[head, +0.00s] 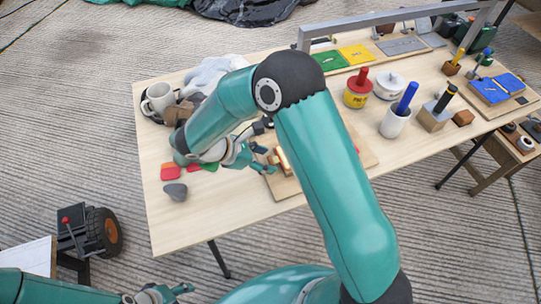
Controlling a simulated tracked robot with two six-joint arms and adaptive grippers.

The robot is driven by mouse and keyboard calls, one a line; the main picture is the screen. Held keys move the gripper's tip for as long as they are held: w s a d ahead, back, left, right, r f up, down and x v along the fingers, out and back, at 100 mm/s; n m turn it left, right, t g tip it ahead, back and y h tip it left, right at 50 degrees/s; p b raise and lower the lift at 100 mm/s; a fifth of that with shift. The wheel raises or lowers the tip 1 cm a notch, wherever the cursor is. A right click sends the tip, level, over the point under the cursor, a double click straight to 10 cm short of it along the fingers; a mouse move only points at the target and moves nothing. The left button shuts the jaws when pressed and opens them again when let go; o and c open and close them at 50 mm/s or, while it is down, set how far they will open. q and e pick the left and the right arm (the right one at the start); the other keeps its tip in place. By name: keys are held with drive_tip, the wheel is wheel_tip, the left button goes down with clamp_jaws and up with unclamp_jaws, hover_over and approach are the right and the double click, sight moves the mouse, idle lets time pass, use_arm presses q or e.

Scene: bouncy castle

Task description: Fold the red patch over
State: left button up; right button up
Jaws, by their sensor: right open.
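A small flat red patch (170,171) lies on the table near its left edge. I cannot tell whether any of it is folded. A red and green piece lies to its right, partly hidden by my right arm. My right gripper (263,159) is open, to the right of the red patch and apart from it, near a wooden board (284,186) with small blocks. Whether it touches anything there is unclear. My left gripper (167,293) is low at the bottom left, off the table; its fingers are too small to read.
A grey stone-like lump (175,191) lies just below the red patch. Pots, a cup with a blue marker (405,98) and boards fill the right. The table's front left is bare.

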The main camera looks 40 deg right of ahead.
drive_tip(key=shift+s+d+f, duration=0.1)
drive_tip(key=shift+d+f, duration=0.25)
clamp_jaws()
